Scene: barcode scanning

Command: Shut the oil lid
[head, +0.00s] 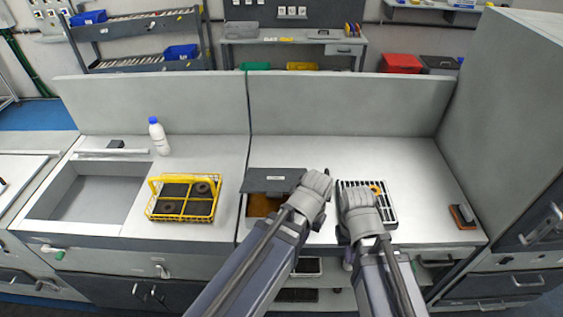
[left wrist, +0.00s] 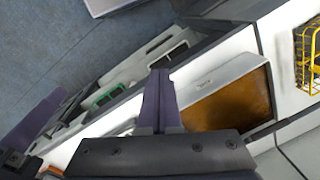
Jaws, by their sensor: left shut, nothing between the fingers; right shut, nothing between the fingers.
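The dark grey oil lid (head: 272,180) is raised at the back of the oil well, so the well is open in front of it. Brown oil (head: 262,206) shows below the lid, and in the left wrist view the oil (left wrist: 232,112) fills a pale-rimmed well. My left gripper (left wrist: 160,76) is shut and empty, beside the well near the counter's front edge; in the head view my left arm hides its fingers. My right gripper (head: 347,259) is shut and empty at the counter's front, right of the well, its fingers partly hidden by my arm.
A yellow wire basket (head: 185,198) stands left of the well, with a sink (head: 97,196) and a white bottle (head: 159,136) beyond. A slotted grate (head: 386,208) lies right of the well. The counter behind is clear.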

